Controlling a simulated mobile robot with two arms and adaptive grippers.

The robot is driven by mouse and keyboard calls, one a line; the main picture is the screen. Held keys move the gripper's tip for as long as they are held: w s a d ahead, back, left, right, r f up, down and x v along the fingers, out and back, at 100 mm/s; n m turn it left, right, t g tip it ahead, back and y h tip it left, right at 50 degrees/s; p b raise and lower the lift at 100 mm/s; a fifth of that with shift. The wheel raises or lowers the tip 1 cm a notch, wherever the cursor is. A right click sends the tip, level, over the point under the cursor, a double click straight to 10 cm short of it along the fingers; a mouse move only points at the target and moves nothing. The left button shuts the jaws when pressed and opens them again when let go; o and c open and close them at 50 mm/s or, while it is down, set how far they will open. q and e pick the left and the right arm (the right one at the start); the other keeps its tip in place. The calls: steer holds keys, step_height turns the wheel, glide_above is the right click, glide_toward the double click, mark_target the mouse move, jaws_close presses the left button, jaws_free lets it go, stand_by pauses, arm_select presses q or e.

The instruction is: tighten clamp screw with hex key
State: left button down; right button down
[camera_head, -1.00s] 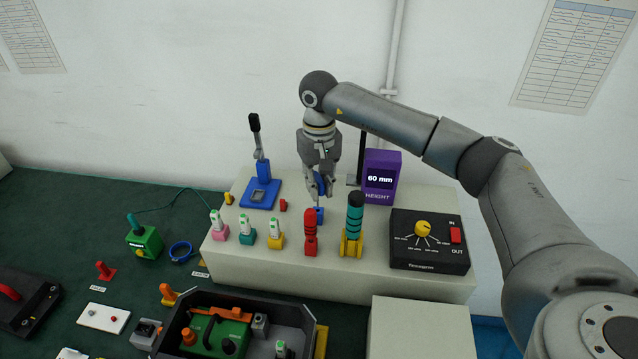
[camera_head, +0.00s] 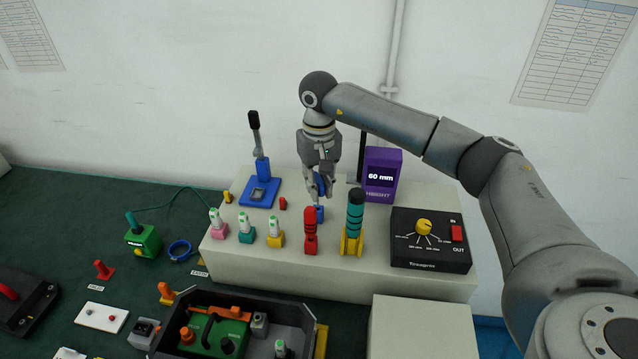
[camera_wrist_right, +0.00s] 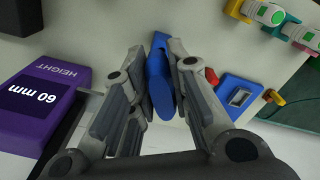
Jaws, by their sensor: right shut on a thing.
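My right gripper (camera_head: 319,190) is above the pale bench block, pointing down. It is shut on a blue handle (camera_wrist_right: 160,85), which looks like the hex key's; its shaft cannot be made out. A small blue block (camera_head: 319,215) stands on the pale block right below the fingertips. I cannot tell whether the handle touches it. A blue-based device with a black upright lever (camera_head: 260,190) stands to the left; its base also shows in the right wrist view (camera_wrist_right: 238,97). I cannot pick out the clamp screw. My left gripper is not in view.
The pale block (camera_head: 335,277) carries a purple height display (camera_head: 382,176) reading 60 mm, a black dial box (camera_head: 430,241), a red tool (camera_head: 310,232), a teal-and-black tool (camera_head: 354,215) and several small bottles. A dark tray (camera_head: 290,300) stands in front.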

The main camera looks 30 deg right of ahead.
steer(key=shift+f+b, duration=1.45)
steer(key=shift+f, duration=0.5)
steer(key=c, duration=1.3)
jaws_free()
step_height(320, 180, up, 12)
steer(key=shift+r, duration=0.1)
